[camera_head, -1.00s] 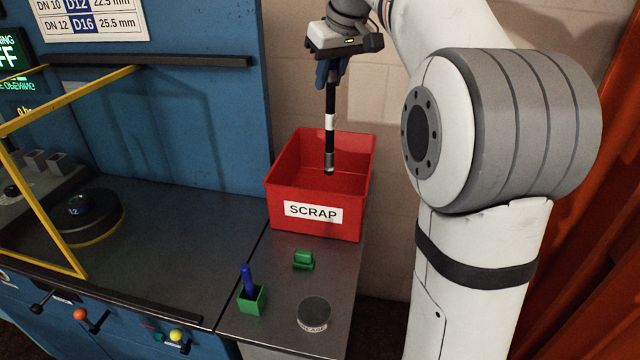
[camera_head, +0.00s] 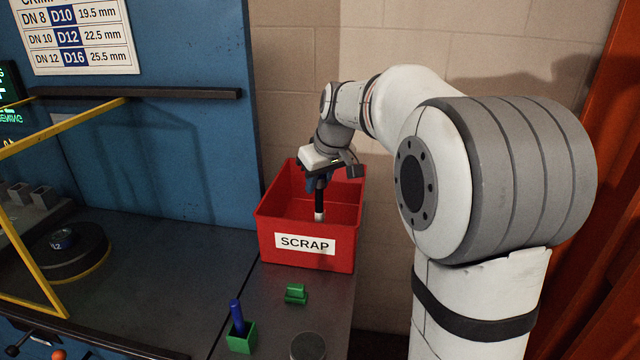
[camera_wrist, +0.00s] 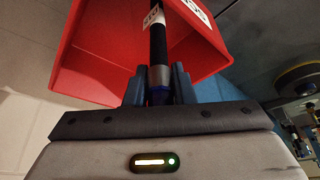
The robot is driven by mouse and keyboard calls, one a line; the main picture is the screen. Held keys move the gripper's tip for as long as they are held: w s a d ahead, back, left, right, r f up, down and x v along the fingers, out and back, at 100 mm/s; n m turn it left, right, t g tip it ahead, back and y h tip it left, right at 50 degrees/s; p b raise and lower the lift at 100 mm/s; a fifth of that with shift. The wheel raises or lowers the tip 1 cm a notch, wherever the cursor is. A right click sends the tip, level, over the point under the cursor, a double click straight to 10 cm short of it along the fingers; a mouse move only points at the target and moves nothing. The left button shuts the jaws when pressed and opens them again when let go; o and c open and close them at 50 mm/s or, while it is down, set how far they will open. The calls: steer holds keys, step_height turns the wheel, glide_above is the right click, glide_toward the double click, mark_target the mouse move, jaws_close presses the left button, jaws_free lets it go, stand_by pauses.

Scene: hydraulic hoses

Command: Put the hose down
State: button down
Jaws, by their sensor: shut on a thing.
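A black hose (camera_head: 320,197) with a white band hangs upright from my gripper (camera_head: 318,183), its lower part inside the red scrap bin (camera_head: 268,237). In the head view the bin's front wall hides the hose's lower end. In the wrist view my gripper (camera_wrist: 159,88) has its blue fingers shut on the hose's metal end fitting, and the hose (camera_wrist: 158,45) runs away from it toward the red bin (camera_wrist: 95,65). A white label on the hose shows there. I cannot tell whether the hose touches the bin floor.
In front of the bin, a green block (camera_head: 295,294), a green cup (camera_head: 241,338) holding a blue stick, and a round grey tin (camera_head: 308,346) stand on the grey bench. A blue machine panel (camera_head: 165,130) rises left of the bin. A yellow frame (camera_head: 60,127) stands further left.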

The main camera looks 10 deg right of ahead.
steer(key=shift+f, duration=0.35)
steer(key=c, duration=1.7)
jaws_free()
steer(key=shift+f, duration=0.15)
steer(key=o, duration=0.5)
steer(key=shift+c, duration=0.2)
steer(key=shift+r, duration=0.4)
steer(key=v, duration=1.2)
steer(key=s+f+m, duration=0.2)
steer(key=s+f, duration=0.8)
steer(key=s, duration=0.2)
steer(key=s+f+m+g+h, duration=0.1)
steer(key=s+f+m, duration=0.1)
steer(key=s+f, duration=0.8)
steer(key=s, duration=0.2)
steer(key=shift+s+a+h, duration=0.15)
steer(key=shift+s+h, duration=0.15)
steer(key=shift+s, duration=0.1)
